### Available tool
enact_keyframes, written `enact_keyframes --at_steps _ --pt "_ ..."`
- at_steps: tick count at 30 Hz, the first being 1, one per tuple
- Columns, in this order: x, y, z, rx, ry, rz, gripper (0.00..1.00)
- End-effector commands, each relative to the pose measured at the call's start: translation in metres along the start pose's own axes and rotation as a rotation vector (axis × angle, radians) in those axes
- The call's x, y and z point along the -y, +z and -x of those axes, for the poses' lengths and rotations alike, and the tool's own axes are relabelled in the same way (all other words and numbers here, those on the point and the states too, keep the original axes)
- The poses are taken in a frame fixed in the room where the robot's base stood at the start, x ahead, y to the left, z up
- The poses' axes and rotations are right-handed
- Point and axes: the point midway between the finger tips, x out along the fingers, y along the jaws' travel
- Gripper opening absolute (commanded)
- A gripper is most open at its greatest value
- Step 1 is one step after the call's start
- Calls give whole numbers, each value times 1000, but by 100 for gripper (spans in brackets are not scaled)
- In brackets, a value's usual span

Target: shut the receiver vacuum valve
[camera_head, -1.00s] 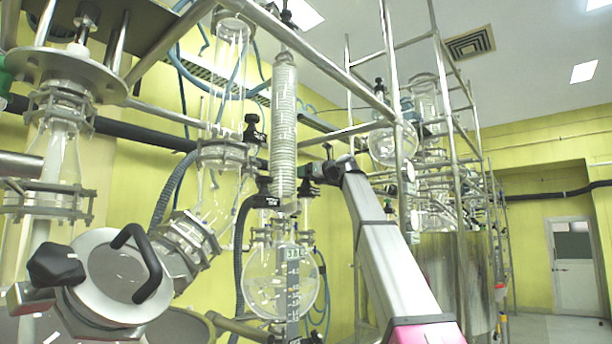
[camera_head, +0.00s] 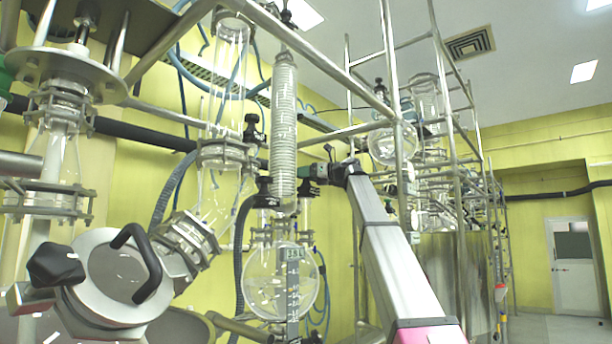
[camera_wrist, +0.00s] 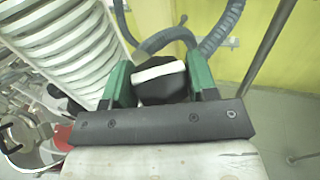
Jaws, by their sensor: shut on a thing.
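In the wrist view, a black valve knob (camera_wrist: 165,88) with a white bar across its top sits between the green fingers of my gripper (camera_wrist: 160,78). The fingers are shut on it. In the head view, my gripper (camera_head: 308,172) is just right of the coiled glass condenser (camera_head: 284,130), above the round receiver flask (camera_head: 265,285). The coil and fingers hide the held knob there, so its turn angle is unclear. I take this knob to be the receiver vacuum valve; no label shows.
A white coil fills the left of the wrist view (camera_wrist: 65,45), close to the finger. A grey corrugated hose (camera_wrist: 222,25) runs behind the knob. Metal frame poles (camera_head: 392,90) stand right of my arm. A large vessel lid with a black handle (camera_head: 110,275) is at front left.

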Motion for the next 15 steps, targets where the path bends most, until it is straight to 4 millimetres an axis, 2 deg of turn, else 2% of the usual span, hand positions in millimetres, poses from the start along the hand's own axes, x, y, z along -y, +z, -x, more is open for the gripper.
enact_keyframes --at_steps 1,6,15 --pt "-5 -2 1 1 -56 2 32" --pt "-4 -2 0 2 -245 2 32" --pt "-2 -1 -1 1 -490 -1 32"
